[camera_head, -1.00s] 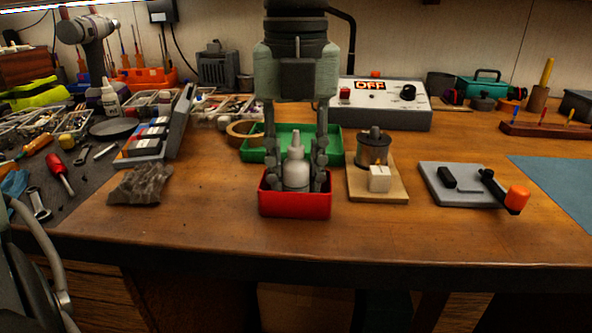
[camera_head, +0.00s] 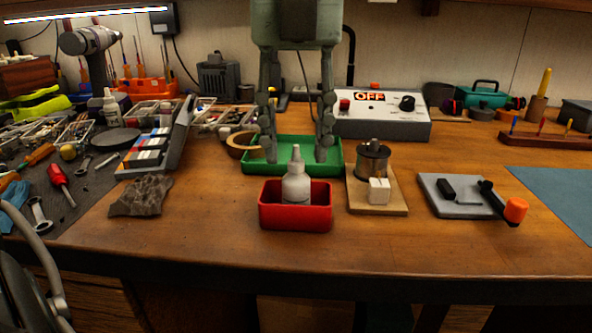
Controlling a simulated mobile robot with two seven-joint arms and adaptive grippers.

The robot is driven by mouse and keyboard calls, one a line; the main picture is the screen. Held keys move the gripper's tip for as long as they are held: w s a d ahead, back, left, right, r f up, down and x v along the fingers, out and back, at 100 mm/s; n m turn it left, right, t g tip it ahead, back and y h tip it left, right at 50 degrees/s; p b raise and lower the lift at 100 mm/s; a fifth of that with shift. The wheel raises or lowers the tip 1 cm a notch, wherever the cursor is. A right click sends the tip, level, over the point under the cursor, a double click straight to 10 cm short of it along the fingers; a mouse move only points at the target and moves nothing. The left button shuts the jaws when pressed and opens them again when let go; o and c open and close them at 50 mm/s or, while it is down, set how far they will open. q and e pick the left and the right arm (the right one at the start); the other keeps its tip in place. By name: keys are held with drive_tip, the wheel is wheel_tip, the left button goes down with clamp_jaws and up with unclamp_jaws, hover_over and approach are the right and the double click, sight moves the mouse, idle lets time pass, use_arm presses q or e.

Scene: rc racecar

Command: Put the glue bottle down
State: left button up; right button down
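The white glue bottle (camera_head: 296,186) stands upright in the small red tray (camera_head: 296,218), nozzle up. Its base is hidden by the tray's front wall. My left gripper (camera_head: 297,150) hangs from the top of the view with its fingers spread wide and nothing between them. Its fingertips are above and behind the bottle, in front of the green tray (camera_head: 340,158) in the picture, and apart from the bottle. My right gripper is not in view.
Right of the red tray is a wooden board (camera_head: 394,203) with a metal cylinder and white cube. A tape roll (camera_head: 241,146) is beside the green tray. A crumpled grey cloth-like piece (camera_head: 141,196) lies left. The table front is clear.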

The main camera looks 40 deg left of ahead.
use_arm(q)
drive_tip(key=shift+r, duration=2.75)
